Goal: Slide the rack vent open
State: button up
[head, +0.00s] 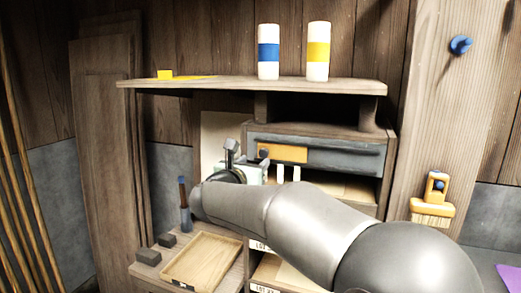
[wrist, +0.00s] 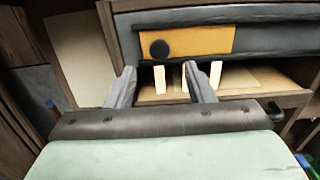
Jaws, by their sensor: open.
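The rack vent is a grey horizontal panel (head: 345,156) below the wooden shelf, with an orange slider plate (head: 284,153) set in its left half. A dark round knob (head: 264,153) sits at the plate's left end. In the wrist view the orange plate (wrist: 200,41) and its black knob (wrist: 159,49) show above my gripper. My gripper (wrist: 160,78) is open and empty, its two fingers apart just below and in front of the knob. In the head view my gripper (head: 232,150) is left of the knob, partly hidden by my arm.
White upright pegs (wrist: 160,80) stand in the opening below the vent. Two bottles with blue (head: 268,52) and yellow (head: 318,50) bands stand on the top shelf (head: 300,86). A wooden tray (head: 202,262) lies lower left. A brush (head: 434,203) hangs at right.

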aim_at(263, 154)
jog(key=p+x, duration=0.2)
jog(key=x, duration=0.4)
jog(key=shift+w, duration=0.2)
jog(key=shift+c, duration=0.2)
jog(key=shift+d+f, duration=0.1)
grip_shut()
